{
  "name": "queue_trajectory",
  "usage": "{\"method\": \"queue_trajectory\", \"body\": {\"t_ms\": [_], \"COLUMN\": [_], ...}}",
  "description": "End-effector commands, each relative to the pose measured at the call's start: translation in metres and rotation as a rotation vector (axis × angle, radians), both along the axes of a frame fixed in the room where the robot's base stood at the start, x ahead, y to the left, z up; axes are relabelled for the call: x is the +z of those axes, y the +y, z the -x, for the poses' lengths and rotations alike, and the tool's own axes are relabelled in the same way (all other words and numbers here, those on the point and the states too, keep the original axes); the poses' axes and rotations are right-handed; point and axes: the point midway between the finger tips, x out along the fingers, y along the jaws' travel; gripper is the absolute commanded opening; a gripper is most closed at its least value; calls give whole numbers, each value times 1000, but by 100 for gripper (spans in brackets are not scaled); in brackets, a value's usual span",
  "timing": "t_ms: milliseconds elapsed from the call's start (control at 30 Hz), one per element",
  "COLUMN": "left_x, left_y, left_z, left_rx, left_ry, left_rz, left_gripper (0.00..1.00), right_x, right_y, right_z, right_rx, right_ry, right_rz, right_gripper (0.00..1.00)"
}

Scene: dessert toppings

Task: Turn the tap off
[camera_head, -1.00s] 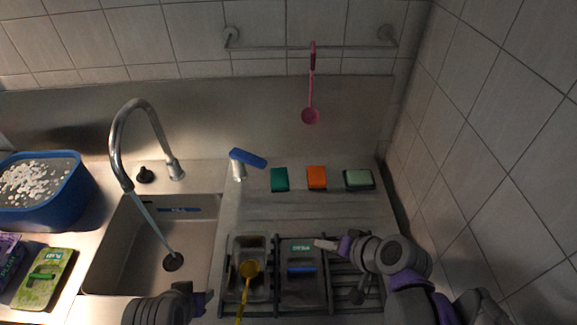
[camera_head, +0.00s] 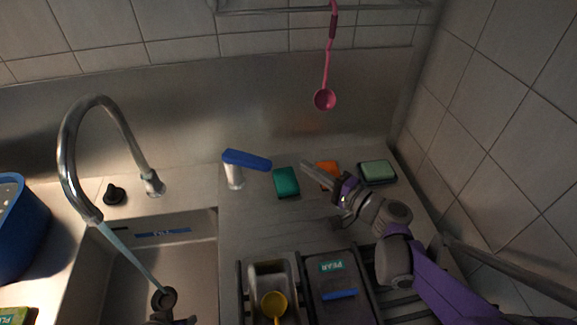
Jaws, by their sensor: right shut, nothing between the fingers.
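The tap (camera_head: 72,150) is a curved chrome spout, and a stream of water runs from it into the sink (camera_head: 205,260). Its blue lever (camera_head: 246,160) sits on a short metal post on the counter, right of the spout, and points right. My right gripper (camera_head: 306,167) is shut and empty. Its tips are right of the lever, apart from it in the picture, over the counter near the sponges. My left gripper (camera_head: 172,320) barely shows at the bottom edge, so its jaws cannot be judged.
A green sponge (camera_head: 286,182), an orange sponge (camera_head: 328,174) and a pale green sponge (camera_head: 377,171) lie along the back. Trays in a rack stand in front, one holding a yellow ladle (camera_head: 274,304). A pink ladle (camera_head: 326,98) hangs above. A tiled wall rises at right.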

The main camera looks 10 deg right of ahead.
Motion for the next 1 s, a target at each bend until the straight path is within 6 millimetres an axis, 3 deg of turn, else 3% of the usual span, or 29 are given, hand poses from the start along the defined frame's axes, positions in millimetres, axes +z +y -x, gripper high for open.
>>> {"method": "queue_trajectory", "body": {"t_ms": [433,700,1000], "left_x": [3,4,4], "left_y": [0,0,0], "left_z": [0,0,0], "left_rx": [0,0,0], "left_ry": [-1,-1,-2], "left_rz": [0,0,0], "left_gripper": [50,50,50], "right_x": [0,2,1], "right_y": [53,72,75], "right_z": [-75,-47,-42], "right_rx": [4,1,0], "right_ry": [0,0,0], "right_rz": [0,1,1], "right_gripper": [0,0,0]}}
